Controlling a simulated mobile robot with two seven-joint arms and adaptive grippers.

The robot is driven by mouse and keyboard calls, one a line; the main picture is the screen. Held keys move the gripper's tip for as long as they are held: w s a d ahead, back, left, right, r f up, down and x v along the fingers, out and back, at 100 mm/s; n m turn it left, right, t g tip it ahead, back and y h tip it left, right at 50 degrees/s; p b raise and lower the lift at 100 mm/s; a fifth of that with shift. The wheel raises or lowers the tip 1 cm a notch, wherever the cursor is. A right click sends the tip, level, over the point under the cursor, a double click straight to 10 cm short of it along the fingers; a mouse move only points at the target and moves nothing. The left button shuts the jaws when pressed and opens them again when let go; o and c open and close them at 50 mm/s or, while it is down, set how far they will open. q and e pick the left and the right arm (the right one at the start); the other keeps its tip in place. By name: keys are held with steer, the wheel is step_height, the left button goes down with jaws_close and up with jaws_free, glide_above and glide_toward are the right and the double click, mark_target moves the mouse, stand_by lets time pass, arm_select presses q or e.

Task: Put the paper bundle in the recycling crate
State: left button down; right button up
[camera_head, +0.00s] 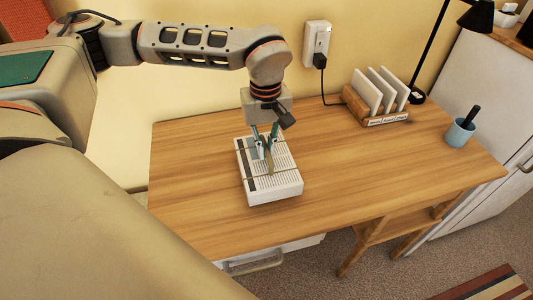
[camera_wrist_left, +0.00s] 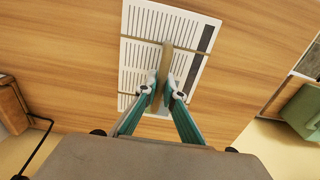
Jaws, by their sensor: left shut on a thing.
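The paper bundle (camera_head: 284,186) is a thick white stack with printed lines and a dark strip, tied with tan string. It lies on the wooden desk (camera_head: 340,165). My left gripper (camera_head: 267,153) points down at the bundle's top, and its fingers are shut on the tan string band. In the left wrist view the two teal fingers (camera_wrist_left: 163,92) close around the band over the bundle (camera_wrist_left: 150,22). Whether the bundle is lifted at all I cannot tell. My right gripper is not in view. No recycling crate can be made out in either view.
A wooden letter holder (camera_head: 384,119) with white envelopes, a blue cup (camera_head: 460,133) holding a dark item, and a black lamp (camera_head: 418,96) stand toward the desk's right. A wall socket (camera_head: 316,42) has a cord. The desk's front middle is clear.

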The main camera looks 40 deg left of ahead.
arm_select(q)
steer(key=shift+f, duration=1.05)
steer(key=shift+f, duration=0.1)
steer(key=c, duration=2.2)
jaws_free()
steer(key=shift+o, duration=0.2)
